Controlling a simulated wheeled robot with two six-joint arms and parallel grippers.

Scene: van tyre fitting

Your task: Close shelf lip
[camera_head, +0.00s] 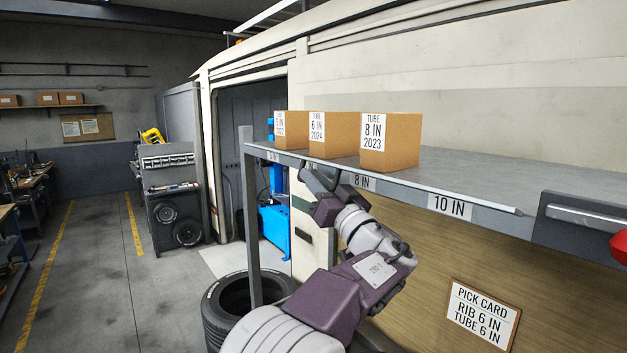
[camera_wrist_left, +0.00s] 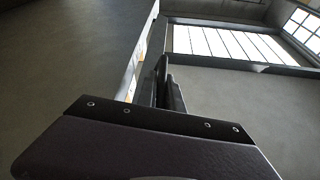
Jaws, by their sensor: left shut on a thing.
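The shelf lip (camera_head: 405,190) is the grey strip along the front edge of the shelf (camera_head: 480,168), with size labels "8 IN" and "10 IN". My left gripper (camera_head: 319,178) is at the lip below the boxes, left of the "8 IN" label, and is shut on the lip. In the left wrist view my gripper's fingers (camera_wrist_left: 165,85) are close together beside the pale shelf edge (camera_wrist_left: 137,65). The fingertips' exact grip on the lip is partly hidden by the gripper itself. My right gripper is not in view.
Three tube boxes stand on the shelf: "8 IN 2023" (camera_head: 403,142), "6 IN 2024" (camera_head: 342,135) and a partly hidden one (camera_head: 291,130). A tyre (camera_head: 222,318) lies by the shelf post (camera_head: 252,220). A pick card (camera_head: 482,312) hangs below. Floor at left is open.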

